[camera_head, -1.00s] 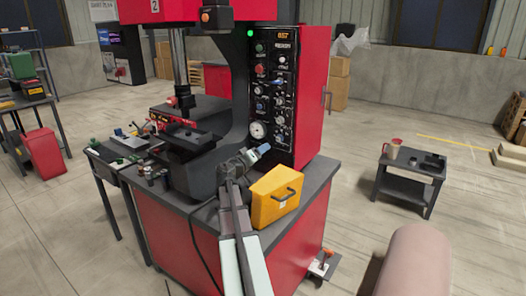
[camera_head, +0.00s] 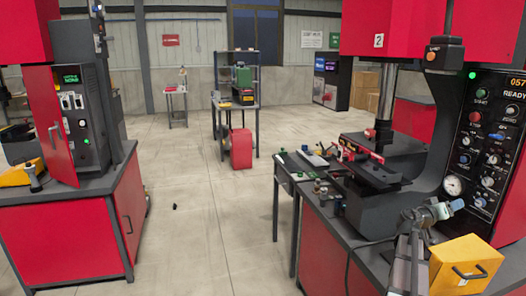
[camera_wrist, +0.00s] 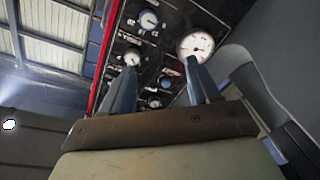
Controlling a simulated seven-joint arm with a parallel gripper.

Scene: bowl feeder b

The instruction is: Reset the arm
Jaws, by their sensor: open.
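My gripper (camera_head: 455,205) is at the right of the head view, above the workbench of the red press and in front of its control panel (camera_head: 488,150). In the wrist view, its two blue fingers (camera_wrist: 161,68) stand apart with nothing between them. The panel's knobs and the white round gauge (camera_wrist: 196,44) show behind the fingers. My grey arm comes up from the bottom of the head view, beside the yellow box (camera_head: 465,264).
The press bed (camera_head: 378,178) and a side table with small parts (camera_head: 310,172) lie left of my gripper. Another red machine (camera_head: 60,235) with an open door stands at the left. A red bin (camera_head: 240,149) stands by a rack farther back. The floor between is mostly clear.

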